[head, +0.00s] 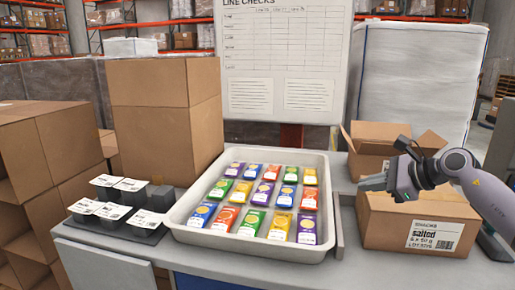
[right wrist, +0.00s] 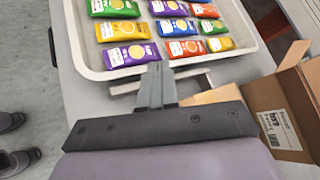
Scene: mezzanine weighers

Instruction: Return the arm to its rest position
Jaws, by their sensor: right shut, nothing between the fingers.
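My right gripper (head: 374,183) comes in from the right in the head view. It hangs in the air by the top of the closed snack carton (head: 385,228), to the right of the white tray. Its fingers are shut and empty. In the right wrist view the shut fingers (right wrist: 157,86) point toward the tray's near rim (right wrist: 122,73). My left gripper is not in view.
The white tray (head: 184,229) holds several rows of colourful packets. An open carton (head: 372,160) sits behind my right gripper; a board (head: 280,60) stands at the back.

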